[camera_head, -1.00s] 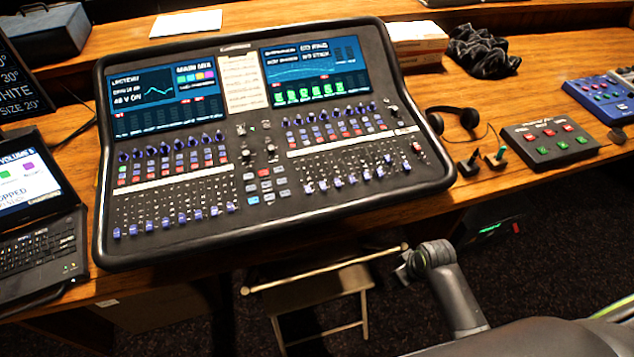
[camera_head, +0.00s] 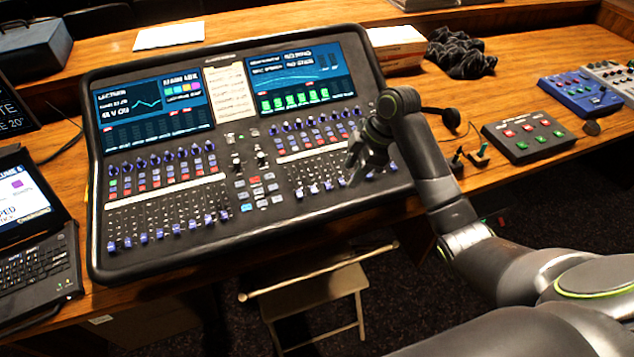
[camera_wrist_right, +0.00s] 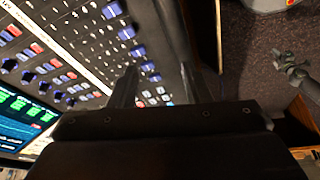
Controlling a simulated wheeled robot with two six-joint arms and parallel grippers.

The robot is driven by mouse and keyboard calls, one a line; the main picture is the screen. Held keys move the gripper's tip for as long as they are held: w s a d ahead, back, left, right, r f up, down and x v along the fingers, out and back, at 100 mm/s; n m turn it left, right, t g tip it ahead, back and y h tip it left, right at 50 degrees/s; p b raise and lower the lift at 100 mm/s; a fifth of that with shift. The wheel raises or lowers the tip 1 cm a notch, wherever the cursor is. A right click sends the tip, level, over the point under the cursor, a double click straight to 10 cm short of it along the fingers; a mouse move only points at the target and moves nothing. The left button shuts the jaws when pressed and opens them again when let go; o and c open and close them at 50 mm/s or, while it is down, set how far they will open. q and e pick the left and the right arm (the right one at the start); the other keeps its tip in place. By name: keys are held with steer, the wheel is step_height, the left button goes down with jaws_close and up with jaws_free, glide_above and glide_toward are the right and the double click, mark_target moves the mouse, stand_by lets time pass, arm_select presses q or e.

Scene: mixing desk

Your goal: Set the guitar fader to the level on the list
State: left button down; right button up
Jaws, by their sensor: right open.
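The mixing desk (camera_head: 250,219) lies on the wooden table, with two banks of blue-capped faders. The right-hand fader bank (camera_head: 313,189) is partly covered by my right gripper (camera_head: 357,172). I cannot read which fader is the guitar one. A paper list (camera_head: 230,100) sits between the two screens; its writing is too small to read. My right gripper is open above the right end of that bank. In the right wrist view its two fingers (camera_wrist_right: 158,88) are apart, with fader caps (camera_wrist_right: 138,52) beside and beyond them. I see no contact with a cap.
A laptop (camera_head: 35,260) stands at the left. A grey pedal box (camera_head: 528,137), a blue device (camera_head: 585,92) and black headphones (camera_head: 452,117) are at the right. A folding stool (camera_head: 320,288) stands below the desk's front edge. A grey jointed part (camera_wrist_right: 292,66) shows over the carpet.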

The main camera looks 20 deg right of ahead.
steer(key=w+r+n, duration=0.3)
steer(key=w+r, duration=0.1)
steer(key=r, duration=0.4)
steer(key=b, duration=0.8)
glide_toward(314, 189)
steer(key=shift+y, duration=0.3)
steer(key=p+x, duration=0.2)
steer(key=x, duration=0.4)
steer(key=shift+d+f, duration=0.1)
steer(key=shift+f, duration=0.2)
steer(key=shift+w+f, duration=0.15)
steer(key=shift+f, duration=0.45)
jaws_close()
